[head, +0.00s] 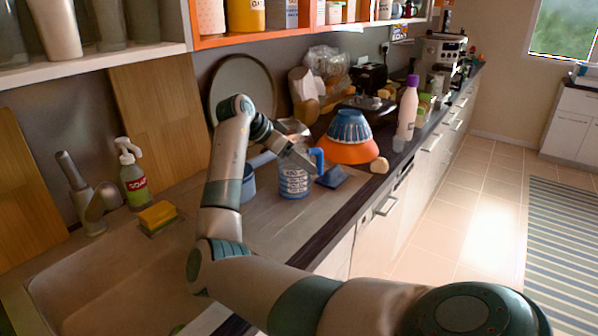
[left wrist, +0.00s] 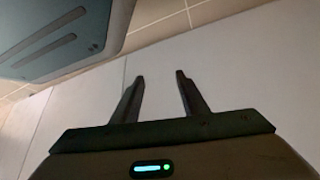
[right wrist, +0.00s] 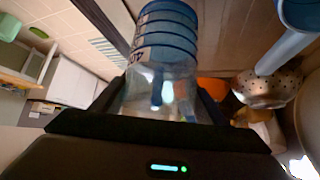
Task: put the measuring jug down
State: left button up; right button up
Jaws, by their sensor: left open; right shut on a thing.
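The measuring jug (head: 293,180) is clear with blue markings and a blue handle. It is upright at the counter, between a blue pan and a dark blue flat item; I cannot tell whether its base touches the surface. My right gripper (head: 284,147) reaches it from above and is shut on it. In the right wrist view the jug (right wrist: 165,45) sits between the fingers of the right gripper (right wrist: 163,97), its blue-ringed end pointing away. My left gripper (left wrist: 160,76) is open and empty in front of white panels; it is not in the head view.
The blue pan (head: 248,184) is close left of the jug, the dark blue item (head: 332,176) close right. An orange bowl (head: 348,150) with a blue bowl (head: 350,126) on it stands behind. The sink (head: 110,270) is at front left. Some bare counter (head: 290,215) lies in front.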

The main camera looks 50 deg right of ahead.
jog(key=shift+f, duration=0.55)
notch_tip(320, 180, down, 2)
jog(key=shift+f+p, duration=0.1)
jog(key=shift+p, duration=0.4)
pick_arm(q)
jog(key=shift+w+d+r+t, duration=0.3)
jog(key=shift+d+r+t, duration=0.1)
jog(key=shift+d+r, duration=0.1)
pick_arm(e)
jog(key=shift+f, duration=0.35)
pick_arm(q)
jog(key=shift+f, duration=0.1)
pick_arm(e)
jog(key=shift+f, duration=0.1)
jog(key=o, duration=1.9)
pick_arm(q)
jog(key=shift+a, duration=0.15)
